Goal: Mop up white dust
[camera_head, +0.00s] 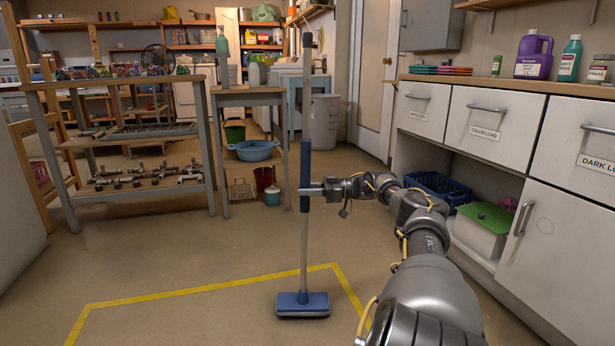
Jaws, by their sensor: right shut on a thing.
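A mop (305,241) stands upright in front of me, with a long grey pole, a blue grip sleeve and a blue flat head (303,304). Its head is at the floor, close to the yellow tape line. My right gripper (307,191) is shut on the mop's handle at the lower part of the blue sleeve. My right arm reaches in from the lower right. My left gripper is out of view. I cannot make out any white dust on the floor (210,320).
White drawers and cabinets (568,230) line the right side, with an open shelf holding a blue basket (437,188) and a green-lidded box (484,229). A workbench (120,83) with pipes stands left. A blue basin (252,150) sits under a small table. The middle floor is clear.

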